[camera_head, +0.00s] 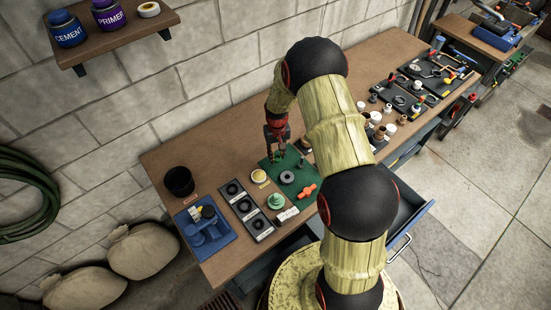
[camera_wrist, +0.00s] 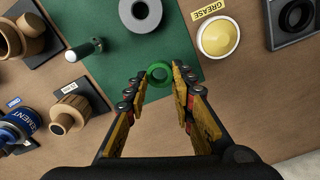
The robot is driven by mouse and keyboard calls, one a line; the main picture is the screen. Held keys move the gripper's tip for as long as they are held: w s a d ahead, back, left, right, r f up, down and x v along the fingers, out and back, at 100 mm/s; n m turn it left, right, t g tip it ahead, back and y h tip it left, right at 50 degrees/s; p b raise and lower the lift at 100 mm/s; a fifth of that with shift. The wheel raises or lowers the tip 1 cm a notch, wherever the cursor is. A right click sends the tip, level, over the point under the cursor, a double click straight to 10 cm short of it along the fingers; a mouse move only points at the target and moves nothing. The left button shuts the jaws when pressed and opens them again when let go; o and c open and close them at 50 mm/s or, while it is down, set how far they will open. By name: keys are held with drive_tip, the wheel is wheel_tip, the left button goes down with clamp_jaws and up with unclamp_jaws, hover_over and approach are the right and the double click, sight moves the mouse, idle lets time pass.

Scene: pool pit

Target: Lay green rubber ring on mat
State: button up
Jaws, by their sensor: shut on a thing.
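The green rubber ring (camera_wrist: 160,74) is between the fingertips of my gripper (camera_wrist: 161,80), which is shut on it. In the wrist view the ring appears over the edge part of the dark green mat (camera_wrist: 112,72). I cannot tell whether it touches the mat. In the head view my gripper (camera_head: 277,153) is over the far left part of the mat (camera_head: 318,173), and the ring is too small to make out clearly. A grey ring (camera_wrist: 140,14) lies on the mat; it also shows in the head view (camera_head: 287,177).
A yellow grease tin (camera_wrist: 218,38) stands beside the mat. An orange fitting (camera_head: 305,191) lies near the mat's front. A black tray of rings (camera_head: 246,209) and a blue tray (camera_head: 222,240) are left.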

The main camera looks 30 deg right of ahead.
drive_tip(key=shift+w+a+f, duration=0.1)
drive_tip(key=shift+w+f, duration=0.4)
drive_tip(key=shift+f, duration=1.6)
drive_tip(key=shift+f, duration=0.15)
drive_tip(key=o, duration=0.7)
drive_tip(key=shift+o, duration=0.2)
